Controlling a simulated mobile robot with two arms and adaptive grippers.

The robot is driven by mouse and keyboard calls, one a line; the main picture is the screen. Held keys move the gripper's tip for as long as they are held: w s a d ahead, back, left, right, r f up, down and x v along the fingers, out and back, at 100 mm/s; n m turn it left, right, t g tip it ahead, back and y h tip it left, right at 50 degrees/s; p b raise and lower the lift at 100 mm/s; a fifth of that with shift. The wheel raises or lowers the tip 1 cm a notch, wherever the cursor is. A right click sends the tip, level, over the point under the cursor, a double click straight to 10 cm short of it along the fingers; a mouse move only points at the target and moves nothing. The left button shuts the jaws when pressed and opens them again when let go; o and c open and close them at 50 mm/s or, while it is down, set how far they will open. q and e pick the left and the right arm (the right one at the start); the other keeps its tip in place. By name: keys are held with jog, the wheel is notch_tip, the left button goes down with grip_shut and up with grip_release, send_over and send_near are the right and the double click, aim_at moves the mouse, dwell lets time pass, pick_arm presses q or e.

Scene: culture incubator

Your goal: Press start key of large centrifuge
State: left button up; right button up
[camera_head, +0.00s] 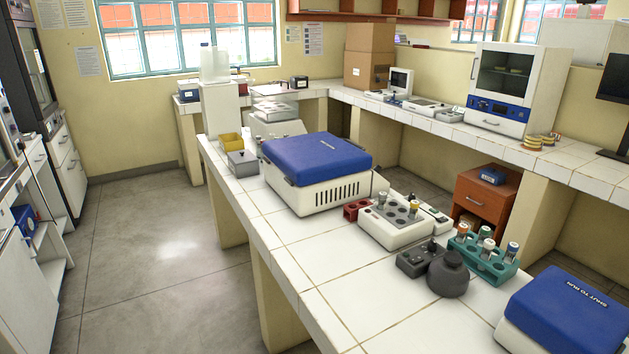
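A large white centrifuge (335,196) with a shut blue lid (317,157) stands on the tiled bench. Its vented side faces me, and a sloping white part (380,184) shows at its right end. I cannot make out a start key on it. A second white machine with a shut blue lid (570,309) stands at the lower right, cut off by the frame edge. Its lid reads "SHUT TO RUN". Neither my left nor my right gripper is in view.
Between the two blue-lidded machines stand a white block with tubes (393,229), a teal tube rack (482,262), a dark grey round device (447,279) and a small dark box (418,260). The bench's near left strip (330,268) is clear. Open floor (160,240) lies left.

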jog(key=shift+w+a, duration=0.1)
jog(key=shift+a, duration=0.35)
jog(key=shift+c, duration=1.1)
jog(key=shift+d, duration=0.2)
jog(key=c, duration=0.7)
jog(key=shift+d, duration=0.25)
grip_shut()
jog(key=shift+a, duration=0.15)
